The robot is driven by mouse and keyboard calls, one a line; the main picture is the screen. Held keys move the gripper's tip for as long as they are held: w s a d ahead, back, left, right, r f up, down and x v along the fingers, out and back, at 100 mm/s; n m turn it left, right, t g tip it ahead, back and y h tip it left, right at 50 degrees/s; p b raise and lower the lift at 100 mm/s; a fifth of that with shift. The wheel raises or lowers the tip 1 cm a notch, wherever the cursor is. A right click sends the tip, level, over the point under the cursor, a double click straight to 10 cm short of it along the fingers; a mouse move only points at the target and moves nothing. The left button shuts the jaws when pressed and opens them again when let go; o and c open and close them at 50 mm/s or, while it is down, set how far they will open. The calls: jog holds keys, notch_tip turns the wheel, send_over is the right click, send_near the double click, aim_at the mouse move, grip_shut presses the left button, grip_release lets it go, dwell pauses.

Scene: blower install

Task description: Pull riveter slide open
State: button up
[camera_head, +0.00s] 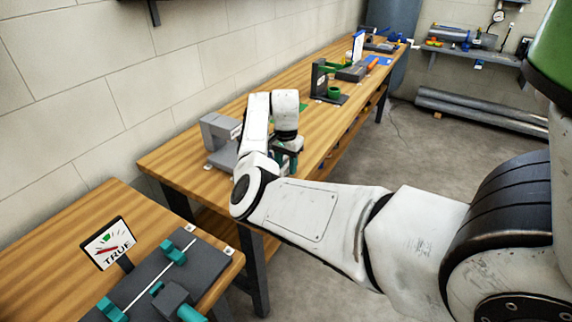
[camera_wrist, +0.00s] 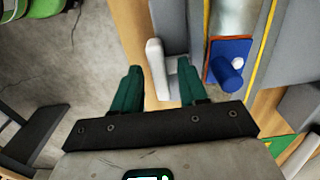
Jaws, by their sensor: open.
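A grey riveter-like fixture (camera_head: 222,133) stands on the near end of the long wooden bench in the head view. My gripper (camera_head: 290,155) is just to its right, partly hidden by my wrist. In the wrist view my gripper (camera_wrist: 158,68) has its two teal fingers apart. A pale upright handle (camera_wrist: 156,65), perhaps that of the slide, shows between them, closer to the left finger. I cannot tell whether either finger touches it. Right of the fingers are a blue block with a knob (camera_wrist: 229,65) and a metal cylinder (camera_wrist: 236,18) in a grey housing with yellow edges.
A second bench at the lower left holds a sign reading TRUE (camera_head: 108,243) and a dark fixture with teal clamps (camera_head: 172,251). Farther along the long bench stand a dark bracket with a green ring (camera_head: 333,92) and other tools. The concrete floor (camera_head: 425,145) to the right is open.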

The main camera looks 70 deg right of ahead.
notch_tip(320, 180, up, 11)
jog(key=b, duration=0.1)
jog(key=shift+b, duration=0.35)
jog(key=shift+f, duration=0.15)
dwell(0.6)
